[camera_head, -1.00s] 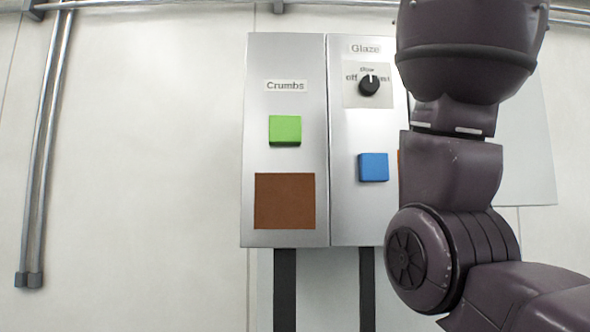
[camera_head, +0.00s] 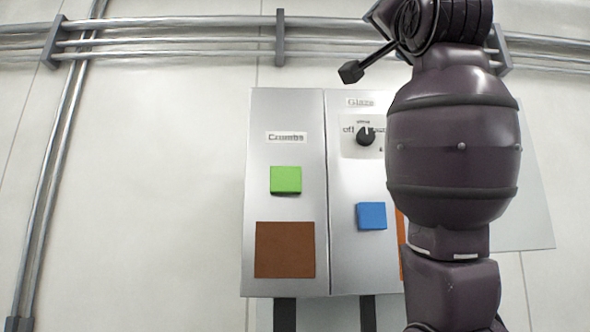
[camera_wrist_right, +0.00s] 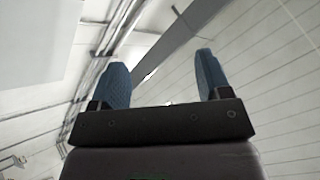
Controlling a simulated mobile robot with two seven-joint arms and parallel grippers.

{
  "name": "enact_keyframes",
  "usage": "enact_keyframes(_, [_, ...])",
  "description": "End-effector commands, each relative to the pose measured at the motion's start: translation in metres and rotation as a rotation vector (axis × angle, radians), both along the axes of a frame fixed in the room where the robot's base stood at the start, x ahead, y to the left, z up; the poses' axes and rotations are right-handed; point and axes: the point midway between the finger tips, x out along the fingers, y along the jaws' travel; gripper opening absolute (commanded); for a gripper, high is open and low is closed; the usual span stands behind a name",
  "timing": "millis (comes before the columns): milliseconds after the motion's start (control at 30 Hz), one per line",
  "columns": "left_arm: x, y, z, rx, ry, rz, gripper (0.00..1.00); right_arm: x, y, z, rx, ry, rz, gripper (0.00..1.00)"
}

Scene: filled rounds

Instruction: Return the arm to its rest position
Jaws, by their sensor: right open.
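My right arm (camera_head: 453,150) rises through the right part of the head view, bent near the top edge. My right gripper (camera_wrist_right: 162,72) shows in the right wrist view. Its two blue-grey fingers stand apart with nothing between them, and wall and pipes lie behind. The gripper's fingers are not visible in the head view. My left gripper is in no view.
A grey panel labelled Crumbs (camera_head: 257,207) has a green button (camera_head: 286,180) and a brown square (camera_head: 285,250). Beside it, the Glaze panel has a black knob (camera_head: 366,136) and a blue button (camera_head: 371,216); my arm covers its right side. Wall pipes (camera_head: 180,40) run above.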

Motion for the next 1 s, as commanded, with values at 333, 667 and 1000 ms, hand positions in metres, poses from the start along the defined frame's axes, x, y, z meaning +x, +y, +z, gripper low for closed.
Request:
enact_keyframes(333, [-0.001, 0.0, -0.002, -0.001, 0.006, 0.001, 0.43, 0.092, 0.002, -0.111, -0.31, -0.066, -0.224, 0.71])
enact_keyframes(667, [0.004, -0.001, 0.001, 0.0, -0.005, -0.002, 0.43, 0.159, -0.006, -0.251, -0.526, -0.034, -0.338, 0.71])
enact_keyframes(1000, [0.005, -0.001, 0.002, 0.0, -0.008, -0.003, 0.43, 0.193, -0.022, -0.415, -0.693, 0.064, -0.376, 0.71])
